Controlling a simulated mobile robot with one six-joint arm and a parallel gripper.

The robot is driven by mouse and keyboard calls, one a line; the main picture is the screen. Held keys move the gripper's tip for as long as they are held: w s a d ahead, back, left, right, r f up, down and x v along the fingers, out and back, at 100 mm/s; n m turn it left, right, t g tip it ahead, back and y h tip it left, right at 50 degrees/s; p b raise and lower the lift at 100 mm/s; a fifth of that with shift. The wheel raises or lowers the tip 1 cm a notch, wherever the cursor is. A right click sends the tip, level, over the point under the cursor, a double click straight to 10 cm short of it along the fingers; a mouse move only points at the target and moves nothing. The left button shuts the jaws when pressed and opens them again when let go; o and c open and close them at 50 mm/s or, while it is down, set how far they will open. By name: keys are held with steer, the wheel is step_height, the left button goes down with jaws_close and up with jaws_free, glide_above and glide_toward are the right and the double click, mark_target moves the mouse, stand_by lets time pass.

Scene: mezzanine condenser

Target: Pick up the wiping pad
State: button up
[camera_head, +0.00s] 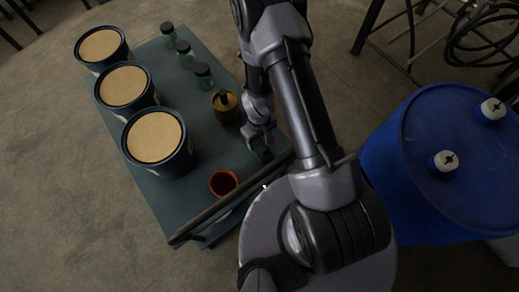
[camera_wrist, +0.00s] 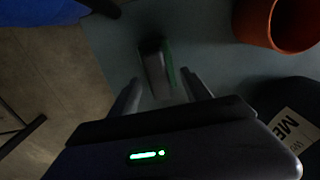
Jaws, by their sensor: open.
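The wiping pad (camera_wrist: 155,68) appears to be the small grey block with a green side in the wrist view. It lies on the blue-green cart top, between and just beyond my fingertips. My gripper (camera_wrist: 160,84) is open, with one finger to each side of the pad's near end, and I cannot tell whether either finger touches it. In the head view my gripper (camera_head: 262,146) is low over the right side of the cart, and only a bit of green (camera_head: 263,155) shows beneath it.
An orange-red cup (camera_head: 223,182) stands near the cart's front edge. An amber bottle (camera_head: 225,107) is left of my gripper. Several dark-lidded jars (camera_head: 184,52) stand behind. Three large tubs (camera_head: 154,139) line the cart's left side. A blue drum (camera_head: 440,165) stands right of my arm.

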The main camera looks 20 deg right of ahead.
mark_target(260, 143)
step_height(260, 143, down, 4)
steer(key=b, duration=0.3)
steer(key=shift+d+f, duration=0.15)
steer(key=shift+r, duration=0.2)
steer(key=shift+c, duration=0.7)
jaws_close()
